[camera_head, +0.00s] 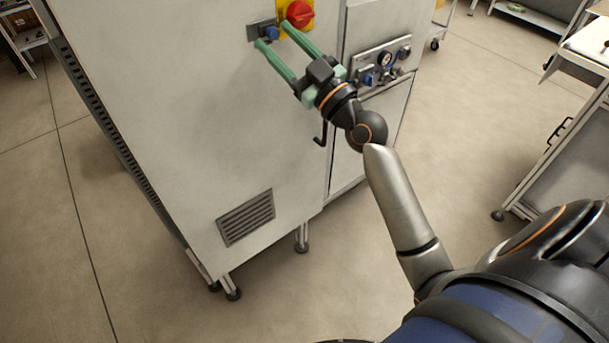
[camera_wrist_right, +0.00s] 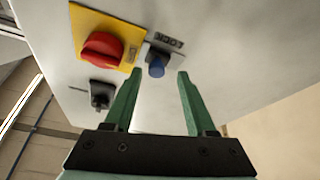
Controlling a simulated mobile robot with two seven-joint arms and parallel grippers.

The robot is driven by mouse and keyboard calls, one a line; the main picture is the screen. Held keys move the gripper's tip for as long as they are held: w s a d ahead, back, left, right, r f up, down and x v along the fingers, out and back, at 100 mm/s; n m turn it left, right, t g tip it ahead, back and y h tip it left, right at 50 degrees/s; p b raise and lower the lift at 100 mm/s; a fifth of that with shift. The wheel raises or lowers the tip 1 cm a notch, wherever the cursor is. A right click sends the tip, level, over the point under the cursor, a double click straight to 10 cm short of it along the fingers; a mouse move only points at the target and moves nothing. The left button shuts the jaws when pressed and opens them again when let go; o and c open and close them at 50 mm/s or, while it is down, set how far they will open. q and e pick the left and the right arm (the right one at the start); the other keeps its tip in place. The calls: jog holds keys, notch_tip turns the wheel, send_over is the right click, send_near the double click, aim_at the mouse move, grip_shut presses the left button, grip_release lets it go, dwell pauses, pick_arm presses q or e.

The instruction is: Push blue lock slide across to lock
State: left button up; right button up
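The blue lock slide (camera_head: 271,33) is a small blue knob on a grey plate on the front of the pale cabinet. In the right wrist view the blue knob (camera_wrist_right: 156,66) sits beside a LOCK label (camera_wrist_right: 170,42). My right gripper (camera_head: 284,36) has green fingers spread apart, with its tips close to the plate. In the right wrist view the gripper (camera_wrist_right: 155,76) is open with the knob between its fingertips. I cannot tell whether a finger touches it. My left gripper is not in view.
A red rotary switch (camera_head: 299,13) on a yellow plate is right next to the lock plate. A black knob or keyed fitting (camera_wrist_right: 101,94) is below it in the wrist view. A cart (camera_head: 560,150) stands at the far right.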

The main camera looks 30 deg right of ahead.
jog(key=f+b+v, duration=0.1)
jog(key=b+v, duration=0.3)
jog(key=v, duration=0.7)
pick_arm(q)
jog(key=p, duration=0.4)
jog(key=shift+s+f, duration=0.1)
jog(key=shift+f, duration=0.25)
pick_arm(e)
jog(key=a+f+m+g+h, duration=0.1)
jog(key=a+f+g, duration=0.1)
jog(key=f, duration=0.8)
jog(key=s+a+f+m+g+h, duration=0.1)
jog(key=f+g, duration=0.3)
jog(key=f, duration=0.7)
jog(key=shift+s+a+f+m+g, duration=0.3)
jog(key=shift+a+f+m+g, duration=0.15)
jog(key=shift+a, duration=0.35)
jog(key=shift+r, duration=0.1)
